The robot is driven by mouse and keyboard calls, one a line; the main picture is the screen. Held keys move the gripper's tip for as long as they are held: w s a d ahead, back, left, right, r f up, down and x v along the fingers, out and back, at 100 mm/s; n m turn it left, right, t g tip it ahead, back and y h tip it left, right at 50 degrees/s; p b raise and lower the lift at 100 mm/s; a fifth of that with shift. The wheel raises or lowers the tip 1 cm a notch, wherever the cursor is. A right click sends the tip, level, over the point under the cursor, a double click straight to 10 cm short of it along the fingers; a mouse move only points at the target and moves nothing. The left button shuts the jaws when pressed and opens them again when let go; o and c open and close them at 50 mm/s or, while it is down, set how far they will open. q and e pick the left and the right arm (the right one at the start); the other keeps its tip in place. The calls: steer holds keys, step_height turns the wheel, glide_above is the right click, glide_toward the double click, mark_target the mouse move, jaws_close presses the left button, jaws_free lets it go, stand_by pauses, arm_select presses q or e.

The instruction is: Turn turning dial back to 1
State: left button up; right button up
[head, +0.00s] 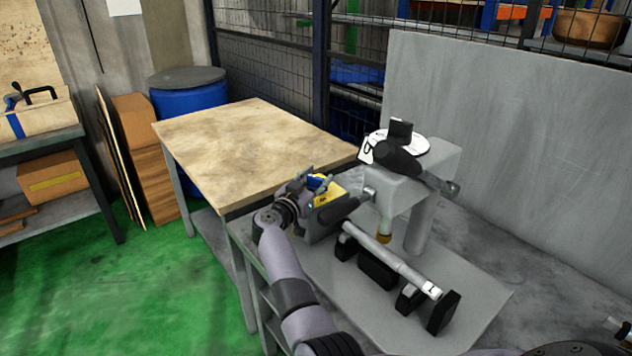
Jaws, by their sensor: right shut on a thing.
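The gripper is shut on the turning dial there. The fingers cover most of the dial, so its numbers and pointer cannot be read. My left gripper is not in view.
The grey grinder (385,188) stands just right of my gripper, with a white disc (412,145) and black parts on top. A metal bar (396,262) lies on black supports in front. A wooden-topped table (245,145) stands at the left, and a grey panel (500,130) behind.

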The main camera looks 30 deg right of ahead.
mark_target(316, 176)
steer(key=shift+m+g+h+b, duration=0.6)
steer(key=shift+m+g+b, duration=0.25)
steer(key=shift+g, duration=0.45)
steer(key=shift+s, duration=0.1)
steer(key=o, duration=1.2)
steer(key=shift+r, duration=0.15)
step_height(316, 176, up, 10)
steer(key=shift+f, duration=0.15)
steer(key=shift+f, duration=0.1)
